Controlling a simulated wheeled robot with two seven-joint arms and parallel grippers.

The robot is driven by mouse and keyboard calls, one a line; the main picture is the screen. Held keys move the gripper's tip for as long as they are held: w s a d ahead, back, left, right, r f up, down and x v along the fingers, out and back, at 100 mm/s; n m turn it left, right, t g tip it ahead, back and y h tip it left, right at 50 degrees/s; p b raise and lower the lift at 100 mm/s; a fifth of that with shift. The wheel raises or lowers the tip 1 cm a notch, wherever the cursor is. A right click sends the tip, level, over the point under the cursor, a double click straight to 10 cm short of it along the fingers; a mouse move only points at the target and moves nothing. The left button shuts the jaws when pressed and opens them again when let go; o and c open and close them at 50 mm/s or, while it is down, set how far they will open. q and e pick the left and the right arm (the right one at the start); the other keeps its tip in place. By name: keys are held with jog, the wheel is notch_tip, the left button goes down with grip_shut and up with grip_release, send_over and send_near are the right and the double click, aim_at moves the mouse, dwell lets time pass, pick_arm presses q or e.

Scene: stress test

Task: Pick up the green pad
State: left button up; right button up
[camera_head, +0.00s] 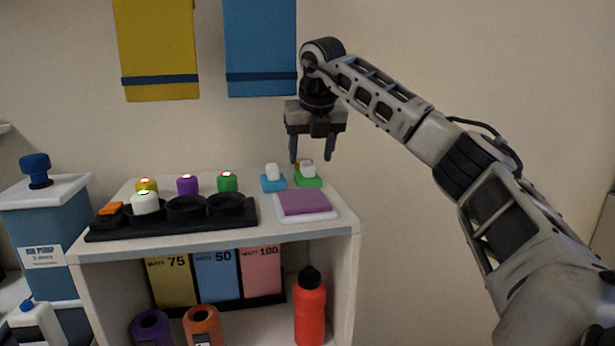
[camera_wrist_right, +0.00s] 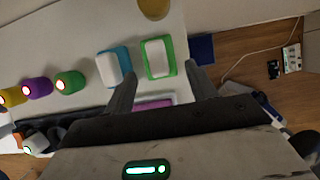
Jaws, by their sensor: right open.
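The green pad (camera_head: 308,180) lies at the back right of the white shelf top, with a white block on it. In the right wrist view the green pad (camera_wrist_right: 168,59) shows as a green rim around the white block, just beyond my fingertips. My right gripper (camera_head: 310,158) is open and empty above the pad, pointing down. In the right wrist view its fingers (camera_wrist_right: 158,75) are spread, with a purple pad partly visible between them. My left gripper is not in view.
A blue pad (camera_head: 273,183) with a white block sits just left of the green pad. A purple pad (camera_head: 303,202) on a white base lies in front. A black tray (camera_head: 165,229) and several coloured knobs are further left. The shelf's right edge is close.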

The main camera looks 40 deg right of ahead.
aim_at(309, 165)
jog(key=x, duration=0.5)
jog(key=shift+f+p, duration=0.15)
jog(key=shift+p, duration=0.2)
jog(key=shift+c, duration=0.3)
jog(key=c, duration=0.7)
